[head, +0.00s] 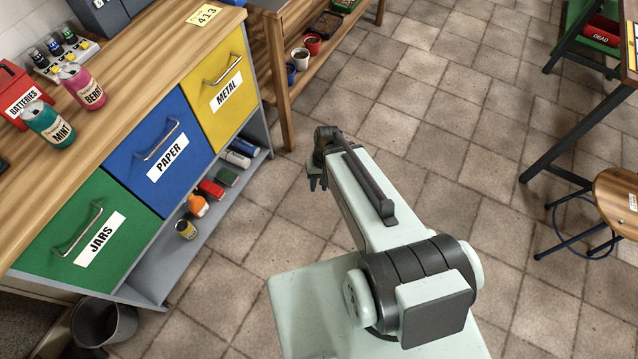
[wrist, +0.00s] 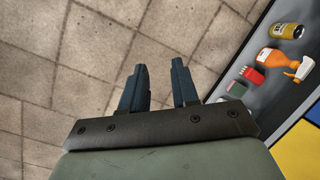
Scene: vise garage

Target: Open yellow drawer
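The yellow drawer (head: 217,93) is at the far right end of a wooden workbench cabinet in the head view. It carries a "METAL" label and a metal bar handle (head: 223,69), and its front looks flush with its neighbours. In the wrist view only a yellow corner (wrist: 309,150) shows at the lower right. My gripper (head: 318,183) hangs over the tiled floor, to the right of the cabinet and apart from it. In the wrist view its two fingers (wrist: 160,82) stand apart with nothing between them.
The blue "PAPER" drawer (head: 150,185) and green "JARS" drawer (head: 60,205) are beside it. A second wooden bench (head: 276,75) stands behind the cabinet. A stool (head: 618,200) is at right. The middle floor (head: 440,120) is free.

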